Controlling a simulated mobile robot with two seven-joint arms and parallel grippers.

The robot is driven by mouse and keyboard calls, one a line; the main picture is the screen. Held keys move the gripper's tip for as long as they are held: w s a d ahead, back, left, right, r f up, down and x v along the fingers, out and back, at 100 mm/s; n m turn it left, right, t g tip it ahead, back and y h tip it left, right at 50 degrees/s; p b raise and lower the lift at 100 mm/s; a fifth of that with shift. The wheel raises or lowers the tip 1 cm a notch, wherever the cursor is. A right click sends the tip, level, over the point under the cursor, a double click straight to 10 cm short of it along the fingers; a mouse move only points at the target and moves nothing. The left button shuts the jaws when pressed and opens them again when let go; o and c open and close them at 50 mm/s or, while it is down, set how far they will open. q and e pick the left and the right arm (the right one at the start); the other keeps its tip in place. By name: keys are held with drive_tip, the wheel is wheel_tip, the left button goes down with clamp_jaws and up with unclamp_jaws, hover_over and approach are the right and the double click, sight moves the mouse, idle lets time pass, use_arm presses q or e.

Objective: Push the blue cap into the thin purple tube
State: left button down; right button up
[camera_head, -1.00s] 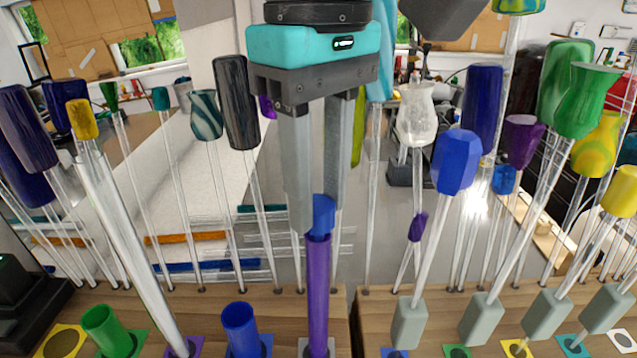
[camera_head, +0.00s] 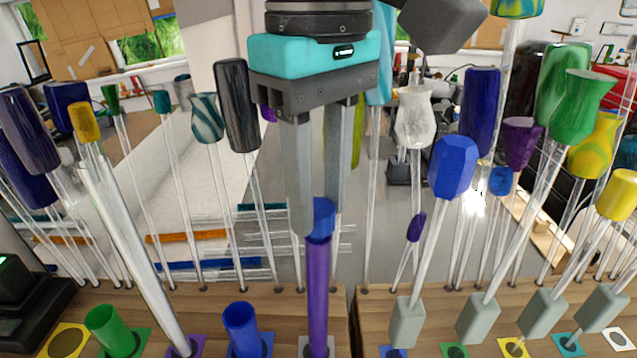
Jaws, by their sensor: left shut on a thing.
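The thin purple tube (camera_head: 317,295) stands upright at the front middle of the wooden bench. The small blue cap (camera_head: 321,220) is at the tube's top end, in line with it. The cap's lower edge meets the tube's mouth; how deep it sits in the tube cannot be told. My left gripper (camera_head: 319,215) points straight down from above, with its two grey fingers shut on the blue cap. The near finger hides the cap's left side. My right gripper is not identifiable in view.
Glass rods with coloured handles stand close on both sides, including a blue-handled rod (camera_head: 453,168) at right. A short blue cup (camera_head: 241,328) and a green cup (camera_head: 112,330) stand left of the tube. Grey blocks (camera_head: 407,322) stand to the right.

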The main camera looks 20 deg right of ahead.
sight(319, 207)
use_arm(q)
drive_tip(key=shift+p, duration=0.45)
idle(0.4)
drive_tip(key=shift+f+b, duration=0.35)
drive_tip(key=shift+f, duration=0.25)
drive_tip(key=c, duration=0.8)
unclamp_jaws()
drive_tip(key=shift+c, duration=0.2)
wheel_tip(319, 207, up, 8)
drive_tip(key=p, duration=0.9)
drive_tip(key=shift+r, duration=0.2)
wheel_tip(319, 207, up, 3)
drive_tip(key=shift+f+p, duration=0.2)
drive_tip(key=shift+p, duration=0.25)
